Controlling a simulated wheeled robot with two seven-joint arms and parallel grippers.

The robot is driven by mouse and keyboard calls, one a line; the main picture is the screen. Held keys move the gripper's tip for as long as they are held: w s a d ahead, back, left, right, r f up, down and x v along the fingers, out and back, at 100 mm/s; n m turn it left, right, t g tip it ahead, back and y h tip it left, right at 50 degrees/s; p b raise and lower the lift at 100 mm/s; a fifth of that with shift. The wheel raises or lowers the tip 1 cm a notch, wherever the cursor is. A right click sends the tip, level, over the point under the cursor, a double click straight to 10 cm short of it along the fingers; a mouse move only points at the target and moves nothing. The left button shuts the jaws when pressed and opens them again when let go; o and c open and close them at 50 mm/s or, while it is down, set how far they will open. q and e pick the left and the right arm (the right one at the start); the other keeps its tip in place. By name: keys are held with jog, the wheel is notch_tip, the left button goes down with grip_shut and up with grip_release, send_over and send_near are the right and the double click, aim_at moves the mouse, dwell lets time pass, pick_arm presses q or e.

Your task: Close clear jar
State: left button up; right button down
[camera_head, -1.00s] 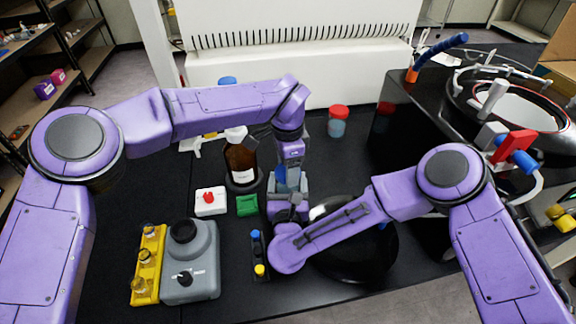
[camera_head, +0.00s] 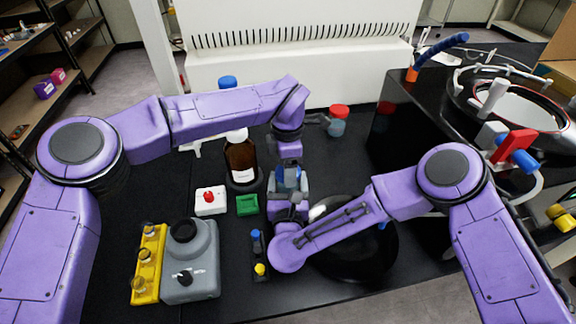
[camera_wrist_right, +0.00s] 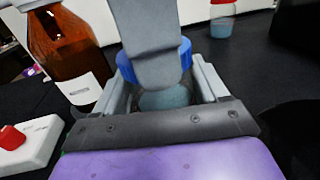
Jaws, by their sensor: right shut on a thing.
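The clear jar (camera_wrist_right: 165,98) stands between the two fingers of my right gripper (camera_wrist_right: 160,92), which is shut on it. Its blue lid (camera_wrist_right: 184,62) sits at its mouth; whether it is fully seated cannot be told. My left gripper (camera_head: 290,178) points down from above onto the lid. One of its grey fingers covers the lid's middle in the wrist view (camera_wrist_right: 150,50). Its other finger is hidden, so its grip is unclear. In the head view, the jar is largely hidden by both grippers.
A brown bottle (camera_head: 241,160) stands left of the grippers, with a white red-button box (camera_head: 210,201) and a green block (camera_head: 247,205) nearby. A red-lidded jar (camera_head: 338,121) is behind right. A grey device (camera_head: 195,265) and yellow rack (camera_head: 149,262) stand front left. A black round thing (camera_head: 365,255) lies under my right arm.

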pick_arm(q)
jog(key=m, duration=0.9)
jog(key=shift+m, duration=0.3)
jog(key=m, duration=0.4)
jog(key=o, duration=1.2)
jog(key=shift+c, duration=0.2)
jog(key=shift+r, duration=2.25)
jog(key=shift+c, duration=0.2)
